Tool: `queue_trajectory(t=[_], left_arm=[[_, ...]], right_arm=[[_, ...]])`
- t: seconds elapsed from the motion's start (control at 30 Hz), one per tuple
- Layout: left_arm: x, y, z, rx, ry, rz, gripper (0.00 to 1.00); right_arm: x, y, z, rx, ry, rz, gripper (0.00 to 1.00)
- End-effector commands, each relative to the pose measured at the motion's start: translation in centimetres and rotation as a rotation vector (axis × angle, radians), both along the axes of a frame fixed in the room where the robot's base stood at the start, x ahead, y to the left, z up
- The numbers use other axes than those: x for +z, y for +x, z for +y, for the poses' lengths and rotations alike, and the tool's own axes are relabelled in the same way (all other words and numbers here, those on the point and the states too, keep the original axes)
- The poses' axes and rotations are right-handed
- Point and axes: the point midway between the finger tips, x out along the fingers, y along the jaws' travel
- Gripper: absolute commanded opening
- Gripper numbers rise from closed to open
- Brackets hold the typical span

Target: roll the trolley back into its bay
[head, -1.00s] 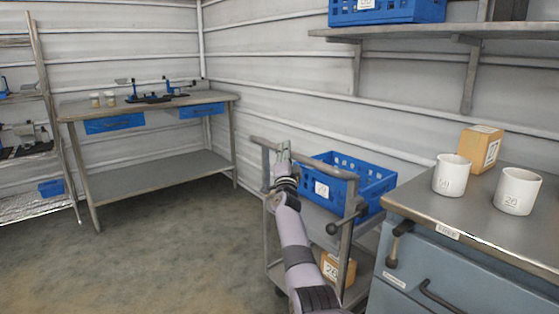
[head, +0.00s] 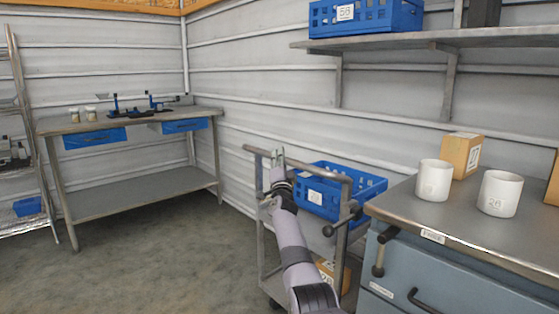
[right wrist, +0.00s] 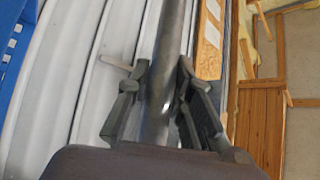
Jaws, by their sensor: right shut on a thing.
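The trolley is a grey metal frame with a push handle (head: 320,171) across its near end. It stands in the middle of the head view, by the wall and left of the blue-grey cabinet. A blue crate (head: 345,190) sits on its top, and an orange box (head: 340,274) is low down on it, partly hidden by my arm. My right gripper (head: 278,158) is at the left part of the handle. In the right wrist view the handle bar (right wrist: 167,70) runs between the fingers, and the gripper (right wrist: 155,95) is shut on it. I cannot make out a marked bay.
A workbench (head: 130,125) stands at the back left. A wall shelf (head: 430,38) hangs above. The floor (head: 150,250) left of the trolley is clear.

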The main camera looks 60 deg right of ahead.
Motion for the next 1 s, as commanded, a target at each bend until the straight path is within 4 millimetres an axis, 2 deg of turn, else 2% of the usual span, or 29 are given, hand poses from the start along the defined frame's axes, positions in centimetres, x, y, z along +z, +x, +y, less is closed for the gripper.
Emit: queue_trajectory(t=[0.17,0.2,0.47,0.8,1.0], left_arm=[[0.0,0.0,0.0,0.0,0.0,0.001,0.0],[0.0,0.0,0.0,0.0,0.0,0.002,0.0],[0.0,0.0,0.0,0.001,0.0,0.002,0.0],[0.0,0.0,0.1,0.0,0.002,0.002,0.0],[0.0,0.0,0.0,0.001,0.001,0.002,0.0]], right_arm=[[0.3,-0.3,-0.3,-0.006,-0.003,0.0,0.0],[0.3,-0.3,-0.3,-0.007,-0.003,0.0,0.23],[0.2,-0.2,-0.2,-0.004,-0.002,-0.001,0.4],[0.1,-0.1,0.0,-0.001,-0.001,-0.001,0.41],[-0.3,-0.4,1.0,0.004,-0.001,-0.002,0.41]])
